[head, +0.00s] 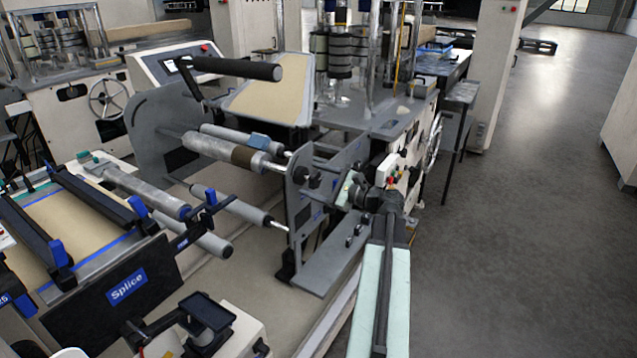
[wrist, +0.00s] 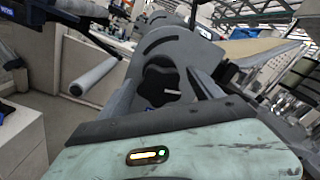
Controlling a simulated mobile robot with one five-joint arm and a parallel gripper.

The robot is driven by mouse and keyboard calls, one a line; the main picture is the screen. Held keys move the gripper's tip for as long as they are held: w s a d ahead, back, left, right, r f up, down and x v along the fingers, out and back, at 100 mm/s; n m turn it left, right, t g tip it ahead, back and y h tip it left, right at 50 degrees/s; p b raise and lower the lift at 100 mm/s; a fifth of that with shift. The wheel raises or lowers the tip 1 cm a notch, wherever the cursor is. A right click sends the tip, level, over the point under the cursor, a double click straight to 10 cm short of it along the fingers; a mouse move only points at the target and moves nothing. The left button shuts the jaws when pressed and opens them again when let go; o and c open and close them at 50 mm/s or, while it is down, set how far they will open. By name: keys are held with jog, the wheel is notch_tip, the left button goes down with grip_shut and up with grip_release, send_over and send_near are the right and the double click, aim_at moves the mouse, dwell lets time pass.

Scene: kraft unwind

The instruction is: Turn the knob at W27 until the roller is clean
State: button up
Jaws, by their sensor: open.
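A black lobed knob (wrist: 158,80) sits in front of a grey side plate (wrist: 180,45) with a curved slot in the wrist view. A dark knob also shows on the outer side of the plate in the head view (head: 314,180). My gripper (head: 346,188) is open in the head view, at the end of my pale green arm, close to the right of that knob. Contact with the knob cannot be told. The roller (head: 212,147) runs left from the plate. It is grey metal with a brown band (head: 243,156) near its right end. No W27 label is readable.
A grey shelf-like plate (head: 333,262) lies below my gripper. A black padded bar (head: 237,68) stands above the roller, and more rollers (head: 240,207) lie below it. The splice table (head: 128,285) is at lower left. Open floor (head: 530,200) lies to the right.

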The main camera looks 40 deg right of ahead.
jog(key=c, duration=1.4)
jog(key=m, duration=1.1)
jog(key=shift+m, duration=0.3)
jog(key=m, duration=0.3)
jog(key=o, duration=1.4)
